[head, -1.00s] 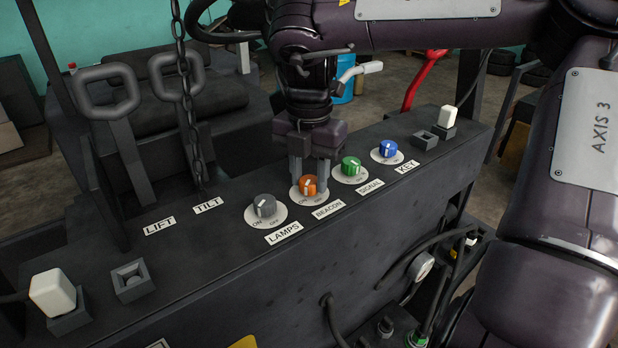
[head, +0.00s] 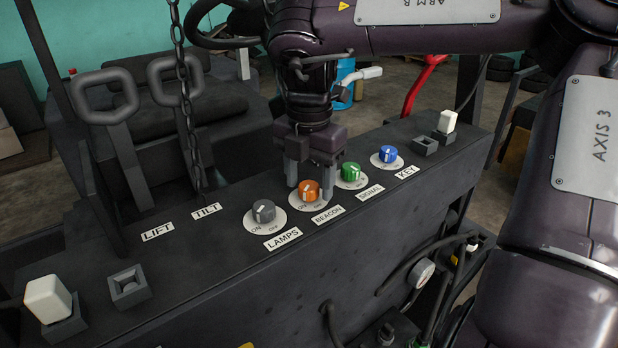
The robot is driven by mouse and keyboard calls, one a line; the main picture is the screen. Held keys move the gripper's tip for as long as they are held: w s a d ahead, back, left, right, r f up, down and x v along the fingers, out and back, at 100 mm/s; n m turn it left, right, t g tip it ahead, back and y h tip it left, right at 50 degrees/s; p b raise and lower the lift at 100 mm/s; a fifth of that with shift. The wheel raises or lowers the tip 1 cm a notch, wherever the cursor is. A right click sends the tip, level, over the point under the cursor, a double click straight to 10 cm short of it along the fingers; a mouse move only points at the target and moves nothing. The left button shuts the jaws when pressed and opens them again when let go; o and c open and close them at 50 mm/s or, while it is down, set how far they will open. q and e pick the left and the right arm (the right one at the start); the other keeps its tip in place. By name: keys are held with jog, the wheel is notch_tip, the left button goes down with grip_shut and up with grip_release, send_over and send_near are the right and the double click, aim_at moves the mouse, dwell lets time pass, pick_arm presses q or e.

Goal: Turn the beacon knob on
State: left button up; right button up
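The orange beacon knob (head: 309,191) sits on a white round plate above the BEACON label (head: 327,215) on the dark console. Its plate has ON on the left and OFF on the right. A pale pointer mark runs roughly upright on the knob; I cannot tell which setting it marks. My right gripper (head: 312,172) points down just behind and above the knob, its fingers spread apart. I cannot tell whether either finger touches the knob. My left gripper is out of view.
The grey lamps knob (head: 263,211) is left of the beacon knob; the green signal knob (head: 350,172) and blue key knob (head: 388,154) are close on its right. Lift and tilt levers, a hanging chain (head: 186,100) and white-capped switches (head: 48,299) stand around the console.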

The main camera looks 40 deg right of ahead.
aim_at(310, 185)
notch_tip(310, 185, up, 8)
jog(key=shift+f+b, duration=0.1)
jog(key=shift+b, duration=0.25)
dwell(0.4)
jog(key=shift+s+f, duration=0.1)
dwell(0.4)
